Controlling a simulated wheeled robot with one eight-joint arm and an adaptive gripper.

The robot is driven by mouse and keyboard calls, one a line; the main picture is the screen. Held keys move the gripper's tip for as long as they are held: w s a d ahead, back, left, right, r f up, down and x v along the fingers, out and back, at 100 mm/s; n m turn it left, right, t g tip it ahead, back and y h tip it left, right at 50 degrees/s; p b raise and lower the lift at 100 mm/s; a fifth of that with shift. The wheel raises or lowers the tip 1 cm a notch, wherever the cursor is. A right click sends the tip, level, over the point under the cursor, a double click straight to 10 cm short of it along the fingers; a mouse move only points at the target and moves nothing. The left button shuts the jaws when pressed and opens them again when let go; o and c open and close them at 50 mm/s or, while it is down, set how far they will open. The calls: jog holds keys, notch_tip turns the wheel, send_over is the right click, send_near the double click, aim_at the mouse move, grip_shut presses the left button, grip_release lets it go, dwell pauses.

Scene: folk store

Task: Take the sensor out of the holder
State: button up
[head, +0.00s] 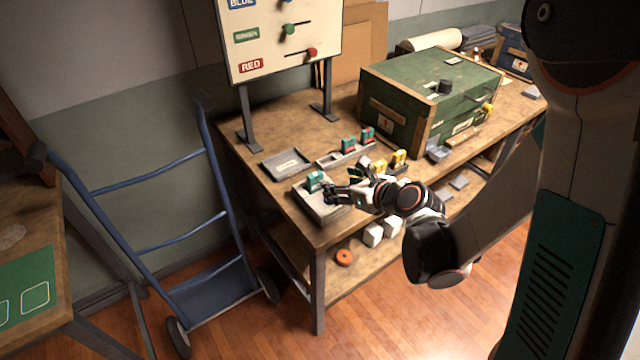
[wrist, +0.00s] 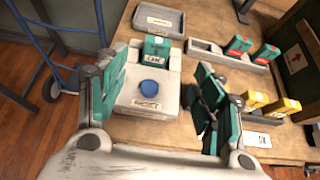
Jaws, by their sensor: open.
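A teal block with a small label, seemingly the sensor (wrist: 157,47), stands upright at the far end of a light grey holder (wrist: 167,88). The holder has a round blue button (wrist: 152,87) and a label on its near side. In the head view the sensor (head: 316,180) and the holder (head: 307,203) are at the front left corner of the workbench. My gripper (wrist: 162,60) is open and empty, its fingers to the left and right of the holder, with the sensor between and beyond them. In the head view my gripper (head: 338,192) is just right of the sensor.
A grey tray (wrist: 160,20) lies behind the holder. A rack with red-and-teal blocks (wrist: 238,45) and several yellow blocks (wrist: 283,108) are to the right. A green case (head: 425,95) stands further back. A signboard (head: 280,35) and blue hand truck (head: 155,245) are at left.

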aim_at(317, 176)
jog(key=b+x, duration=0.1)
jog(key=x, duration=0.7)
jog(key=shift+b, duration=0.35)
jog(key=shift+a+b+x, duration=0.2)
jog(key=shift+b+x, duration=1)
jog(key=shift+x, duration=1.45)
jog(key=shift+s+r, duration=0.1)
jog(key=shift+s, duration=0.1)
jog(key=c, duration=1.3)
